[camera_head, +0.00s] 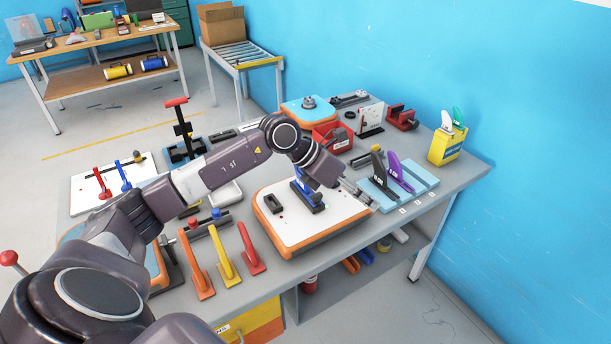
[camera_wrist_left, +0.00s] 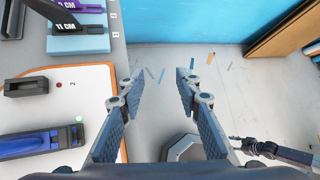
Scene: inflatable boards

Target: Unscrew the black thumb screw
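I cannot make out a black thumb screw for certain in either view. A white-topped orange board (camera_head: 290,238) lies on the table and holds a black slotted block (camera_head: 273,203) and a blue clamp-like device (camera_head: 304,193). In the left wrist view the black block (camera_wrist_left: 27,86) and the blue device (camera_wrist_left: 40,142) lie left of my fingers. My left gripper (camera_head: 361,195) is over the board's right edge. In the left wrist view the left gripper (camera_wrist_left: 160,75) is open and empty above the floor. A dark jointed part at the lower right there seems to be my right gripper (camera_wrist_left: 252,146), too small to read.
A light-blue tray (camera_head: 425,178) with black and purple gauges is right of the board. Red, yellow and orange levers (camera_head: 227,258) stand at the front edge. A red bin (camera_head: 333,138), another blue-orange board (camera_head: 309,115) and a yellow container (camera_head: 446,147) are behind.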

